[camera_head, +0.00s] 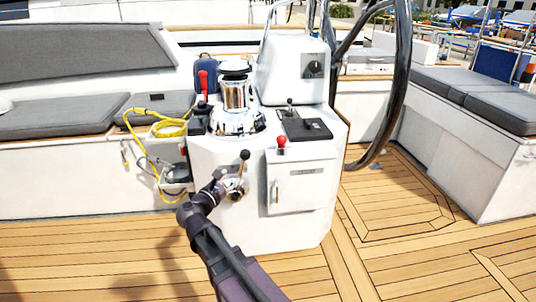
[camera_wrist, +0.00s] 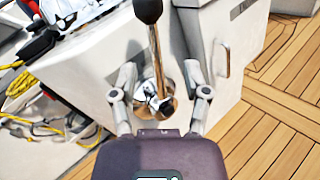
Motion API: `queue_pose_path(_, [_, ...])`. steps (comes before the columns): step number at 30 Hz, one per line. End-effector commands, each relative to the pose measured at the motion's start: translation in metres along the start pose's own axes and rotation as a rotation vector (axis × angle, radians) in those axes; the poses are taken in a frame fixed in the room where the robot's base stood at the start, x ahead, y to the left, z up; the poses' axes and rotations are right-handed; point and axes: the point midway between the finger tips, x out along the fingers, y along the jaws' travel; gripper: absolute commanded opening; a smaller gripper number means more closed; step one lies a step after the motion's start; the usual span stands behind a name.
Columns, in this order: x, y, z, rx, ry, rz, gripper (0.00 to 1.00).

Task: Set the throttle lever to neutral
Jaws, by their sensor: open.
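The throttle lever, a chrome shaft with a black ball knob (camera_head: 244,155), rises from a round chrome mount (camera_head: 236,189) on the white console's side. In the head view it stands nearly upright, leaning slightly right. In the wrist view the shaft (camera_wrist: 157,55) runs up to the knob (camera_wrist: 148,10), leaning slightly left. My gripper (camera_wrist: 160,74) is open, with one finger on each side of the lower shaft. I cannot tell whether either finger touches it. In the head view my gripper (camera_head: 221,184) is at the lever's lower left, partly overlapping the mount.
A red-knobbed control (camera_head: 281,141) and a cabinet door with a handle (camera_head: 298,186) are right of the lever. A chrome winch (camera_head: 235,97) stands on the console (camera_head: 215,156). Yellow rope (camera_head: 168,127) hangs at left. The steering wheel (camera_head: 401,75) is at right. The teak deck (camera_head: 410,235) is clear.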

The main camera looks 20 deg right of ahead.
Motion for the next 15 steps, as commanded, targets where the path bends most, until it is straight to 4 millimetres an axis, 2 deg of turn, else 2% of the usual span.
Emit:
queue_pose_path(7, [-0.031,-0.001,0.000,0.000,0.000,0.001,0.60])
queue_pose_path(15, [-0.021,-0.011,0.015,0.090,0.053,-0.062,0.60])
